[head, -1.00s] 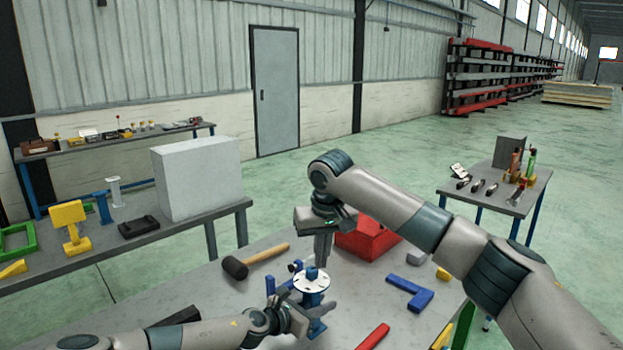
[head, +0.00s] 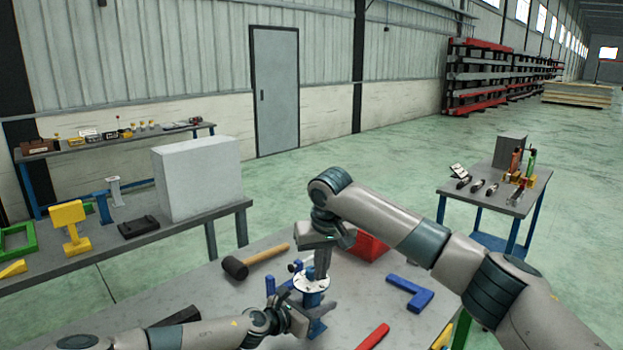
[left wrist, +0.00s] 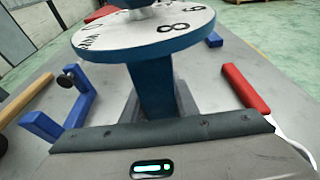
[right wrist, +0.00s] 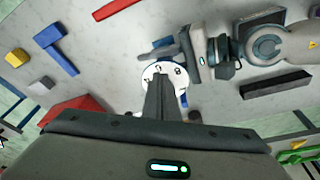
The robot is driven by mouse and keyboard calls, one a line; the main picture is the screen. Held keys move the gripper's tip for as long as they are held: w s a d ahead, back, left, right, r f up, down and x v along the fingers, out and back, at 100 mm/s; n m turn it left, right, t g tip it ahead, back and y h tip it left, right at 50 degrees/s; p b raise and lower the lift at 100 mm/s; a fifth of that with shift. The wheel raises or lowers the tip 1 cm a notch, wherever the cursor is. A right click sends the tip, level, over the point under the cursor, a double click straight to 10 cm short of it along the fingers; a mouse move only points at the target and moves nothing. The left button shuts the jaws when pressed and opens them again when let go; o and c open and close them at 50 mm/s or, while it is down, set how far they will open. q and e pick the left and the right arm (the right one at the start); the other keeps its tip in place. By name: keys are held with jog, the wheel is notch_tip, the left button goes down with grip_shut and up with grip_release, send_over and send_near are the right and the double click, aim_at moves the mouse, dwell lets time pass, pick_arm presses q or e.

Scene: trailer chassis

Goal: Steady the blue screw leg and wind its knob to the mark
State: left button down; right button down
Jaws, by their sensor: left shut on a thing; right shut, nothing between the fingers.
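The blue screw leg (head: 317,327) stands on the grey table, with a white numbered dial (head: 311,284) around its top. My left gripper (head: 308,306) is shut on the blue post below the dial. In the left wrist view, the blue post (left wrist: 153,90) sits between the fingers and the dial (left wrist: 150,35) shows an 8. My right gripper (head: 322,272) points down over the dial at the knob, shut and empty. Its fingers hide most of the knob in the head view. In the right wrist view, the fingers overlap the dial (right wrist: 152,73); contact with the knob cannot be told.
A mallet (head: 237,268) lies left of the leg. A blue angled bracket (head: 410,293) and a red-handled tool (head: 373,337) lie to the right. A red box (head: 368,247) stands behind my right arm. Bare table lies between the leg and the blue bracket.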

jog(key=shift+s+a, duration=0.1)
jog(key=shift+a, duration=0.3)
dwell(0.4)
jog(key=shift+s+a, duration=0.15)
jog(key=shift+a, duration=0.25)
jog(key=shift+a, duration=0.5)
dwell(0.4)
jog(key=shift+s, duration=0.35)
jog(key=shift+r, duration=0.15)
dwell(0.3)
jog(key=shift+r, duration=2.9)
